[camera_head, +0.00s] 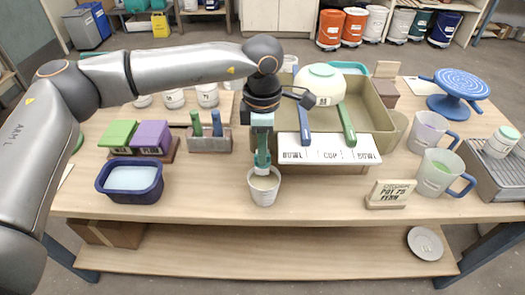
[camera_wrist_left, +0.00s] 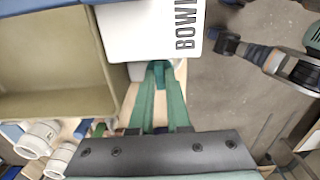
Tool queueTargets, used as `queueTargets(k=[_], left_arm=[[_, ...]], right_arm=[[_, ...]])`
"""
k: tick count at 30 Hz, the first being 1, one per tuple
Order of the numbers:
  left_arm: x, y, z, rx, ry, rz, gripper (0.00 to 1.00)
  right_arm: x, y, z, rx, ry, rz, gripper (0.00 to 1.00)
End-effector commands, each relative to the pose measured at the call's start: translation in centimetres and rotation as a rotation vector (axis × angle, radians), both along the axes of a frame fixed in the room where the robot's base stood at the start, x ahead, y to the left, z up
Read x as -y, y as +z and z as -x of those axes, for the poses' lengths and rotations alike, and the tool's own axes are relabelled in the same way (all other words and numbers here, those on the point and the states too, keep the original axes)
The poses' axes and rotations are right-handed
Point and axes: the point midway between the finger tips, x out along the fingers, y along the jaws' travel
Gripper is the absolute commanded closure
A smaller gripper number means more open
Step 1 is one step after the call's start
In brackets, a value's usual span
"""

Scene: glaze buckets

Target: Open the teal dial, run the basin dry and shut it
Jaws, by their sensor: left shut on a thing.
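The olive basin (camera_head: 382,118) stands at the back of the table, with a white plate lettered BOWL, CUP, BOWL (camera_head: 328,150) along its front. Part of its bare inside shows in the wrist view (camera_wrist_left: 50,70). My left gripper (camera_head: 262,158) points down at the basin's front left, just above a white cup (camera_head: 264,190). In the wrist view its green fingers (camera_wrist_left: 160,95) are closed around a small teal piece, seemingly the teal dial (camera_wrist_left: 159,70), mostly hidden. My right gripper (camera_wrist_left: 222,42) seems to show beyond, dark and too small to read.
A pale bowl (camera_head: 319,84) rests over the basin beside blue and green handles. A navy tub (camera_head: 130,180), lidded boxes (camera_head: 150,136) and a tool holder (camera_head: 209,140) stand left. Pitchers (camera_head: 438,172) and an order sign (camera_head: 390,192) stand right. The front table edge is mostly clear.

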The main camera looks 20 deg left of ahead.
Motion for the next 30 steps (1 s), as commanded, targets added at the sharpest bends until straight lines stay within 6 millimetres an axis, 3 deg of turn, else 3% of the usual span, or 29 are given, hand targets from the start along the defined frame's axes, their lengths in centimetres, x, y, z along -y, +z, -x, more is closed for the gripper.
queueTargets(k=[17,18,21,30], left_arm=[[-0.05,0.16,-0.11,0.004,-0.031,0.001,1.0],[-0.05,0.16,-0.11,0.004,-0.031,0.0,0.82],[-0.05,0.13,-0.09,0.003,-0.03,0.0,0.72],[-0.01,0.4,-0.06,0.002,-0.03,0.0,0.72]], right_arm=[[-0.15,-0.05,-0.03,-0.002,0.002,-0.002,0.53],[-0.15,-0.04,-0.04,-0.001,0.002,-0.002,0.53],[-0.17,-0.02,-0.06,-0.001,0.002,-0.002,0.53],[-0.19,-0.03,-0.09,0.0,0.004,-0.002,0.53]])
